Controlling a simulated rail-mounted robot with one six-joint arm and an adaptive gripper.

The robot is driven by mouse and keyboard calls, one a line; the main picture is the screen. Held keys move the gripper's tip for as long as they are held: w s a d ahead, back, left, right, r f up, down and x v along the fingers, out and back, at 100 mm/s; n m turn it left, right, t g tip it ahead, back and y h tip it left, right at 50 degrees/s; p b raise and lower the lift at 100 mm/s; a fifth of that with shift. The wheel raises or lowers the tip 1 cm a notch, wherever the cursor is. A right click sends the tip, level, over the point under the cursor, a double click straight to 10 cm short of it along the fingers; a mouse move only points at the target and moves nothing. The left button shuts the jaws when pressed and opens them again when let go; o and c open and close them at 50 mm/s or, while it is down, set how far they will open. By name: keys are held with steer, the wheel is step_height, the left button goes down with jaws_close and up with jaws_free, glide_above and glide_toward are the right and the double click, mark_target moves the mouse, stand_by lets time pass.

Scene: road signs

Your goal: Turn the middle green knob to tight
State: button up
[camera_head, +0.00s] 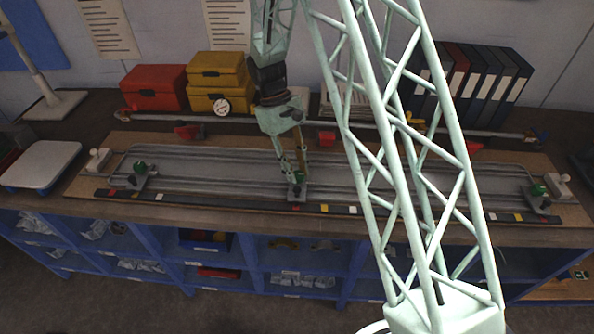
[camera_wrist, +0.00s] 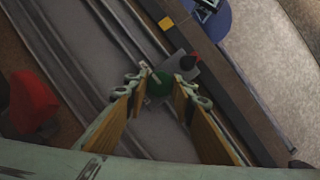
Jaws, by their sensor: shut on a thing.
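The middle green knob (camera_wrist: 160,86) sits on a small grey clamp block at the near edge of the long grey sign plate. My gripper (camera_wrist: 159,88) points down with its fingers on either side of the knob and is shut on it. In the head view my gripper (camera_head: 298,178) stands at the middle clamp (camera_head: 297,193), and its fingers partly hide the knob. A left green knob (camera_head: 140,167) and a right green knob (camera_head: 538,190) sit on like clamps at the plate's ends. A red mark shows beside the middle knob in the wrist view.
The plate (camera_head: 220,165) lies on a wooden board on the bench. Red blocks (camera_head: 327,139) stand along its far side. Red and yellow boxes (camera_head: 215,70) and black binders (camera_head: 480,80) stand at the back. A white tray (camera_head: 40,163) is at left.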

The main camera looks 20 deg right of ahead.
steer(key=o, duration=0.8)
steer(key=shift+o, duration=0.2)
steer(key=shift+r, duration=0.15)
steer(key=v, duration=1.1)
steer(key=shift+w+r, duration=0.25)
steer(key=shift+r, duration=0.05)
steer(key=shift+a, duration=0.1)
